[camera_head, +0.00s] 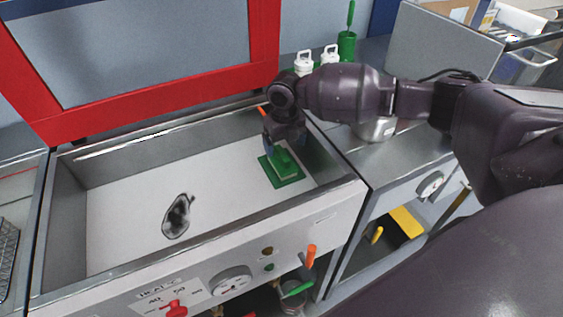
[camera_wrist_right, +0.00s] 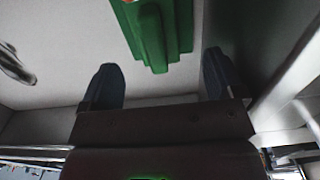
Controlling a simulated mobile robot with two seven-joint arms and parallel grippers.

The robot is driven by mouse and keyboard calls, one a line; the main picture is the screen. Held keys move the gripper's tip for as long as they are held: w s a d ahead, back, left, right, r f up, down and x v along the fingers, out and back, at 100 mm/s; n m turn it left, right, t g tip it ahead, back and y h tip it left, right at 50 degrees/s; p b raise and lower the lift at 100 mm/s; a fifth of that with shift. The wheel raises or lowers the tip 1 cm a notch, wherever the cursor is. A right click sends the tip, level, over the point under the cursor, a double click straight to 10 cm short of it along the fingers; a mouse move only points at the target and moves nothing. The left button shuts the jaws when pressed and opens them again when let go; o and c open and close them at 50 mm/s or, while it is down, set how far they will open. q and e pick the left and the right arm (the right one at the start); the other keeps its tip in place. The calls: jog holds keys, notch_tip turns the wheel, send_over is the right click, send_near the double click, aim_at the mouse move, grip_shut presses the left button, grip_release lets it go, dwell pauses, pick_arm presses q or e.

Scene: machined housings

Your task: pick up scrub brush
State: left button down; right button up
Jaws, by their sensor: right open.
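The green scrub brush (camera_head: 283,167) lies in the right part of a basin, a flat block with a raised handle. My right gripper (camera_head: 276,146) is above it at the basin's right side and hides part of its far edge. In the right wrist view the green brush (camera_wrist_right: 152,38) shows beyond the fingertips, its handle lying roughly between the two fingers. My right gripper (camera_wrist_right: 161,85) is open, and nothing shows between its fingers. My left gripper is not in view.
A dark-rimmed part (camera_head: 177,216) lies on the basin floor to the left. The basin's front wall (camera_head: 200,257) and right wall surround the brush. A red frame (camera_head: 150,100) stands behind. White bottles (camera_head: 304,62) and a green cup (camera_head: 346,46) stand at the back right.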

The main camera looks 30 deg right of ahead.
aim_at(282, 152)
jog(key=shift+a+f, duration=0.1)
jog(key=shift+f, duration=0.8)
jog(key=f, duration=0.4)
jog(key=shift+w+a+f+b, duration=0.1)
jog(key=shift+w+a+b, duration=0.1)
jog(key=shift+b, duration=0.1)
jog(key=c, duration=1.1)
jog(key=shift+o, duration=0.2)
jog(key=shift+r, duration=0.7)
notch_tip(282, 152, up, 19)
jog(key=p, duration=0.2)
